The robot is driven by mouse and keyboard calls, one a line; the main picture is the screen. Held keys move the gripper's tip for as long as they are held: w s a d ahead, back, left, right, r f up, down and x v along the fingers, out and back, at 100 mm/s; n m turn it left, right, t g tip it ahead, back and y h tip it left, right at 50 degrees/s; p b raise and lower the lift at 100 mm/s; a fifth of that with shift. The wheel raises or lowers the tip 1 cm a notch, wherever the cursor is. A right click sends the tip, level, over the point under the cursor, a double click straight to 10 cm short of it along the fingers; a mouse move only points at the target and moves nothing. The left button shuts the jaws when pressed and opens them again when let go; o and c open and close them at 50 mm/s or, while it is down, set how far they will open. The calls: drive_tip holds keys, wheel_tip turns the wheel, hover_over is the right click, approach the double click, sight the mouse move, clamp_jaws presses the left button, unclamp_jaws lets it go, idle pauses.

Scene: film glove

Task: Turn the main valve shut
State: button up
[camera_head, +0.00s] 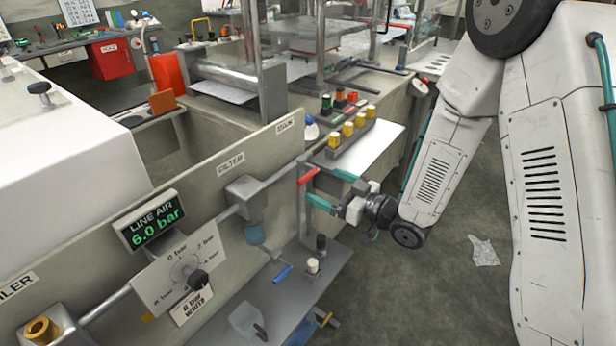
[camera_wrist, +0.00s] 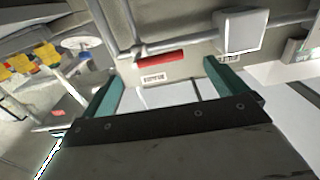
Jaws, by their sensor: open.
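The main valve's red lever (camera_head: 308,176) is on the pipe along the grey panel, below a label at the panel's right end. In the wrist view the red lever (camera_wrist: 160,58) lies roughly in line with the pipe, ahead of the gap between my fingers. My gripper (camera_head: 330,188) has teal fingers, spread apart and empty, just right of the lever. The fingers also show in the wrist view (camera_wrist: 162,76), one on each side of the lever. They appear short of it; contact is not visible. The line air display (camera_head: 152,221) reads 6.0 bar.
The filter (camera_head: 246,196) hangs on the pipe left of the lever. A regulator panel (camera_head: 180,272) with a black knob is further left. A blue handle (camera_head: 282,273) sits lower down. Floor to the right holds a scrap of film (camera_head: 484,251).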

sight(310, 178)
drive_tip(key=x, duration=0.6)
drive_tip(key=shift+w+a, duration=0.25)
drive_tip(key=shift+a, duration=0.05)
drive_tip(key=c, duration=1.3)
drive_tip(key=shift+a, duration=0.1)
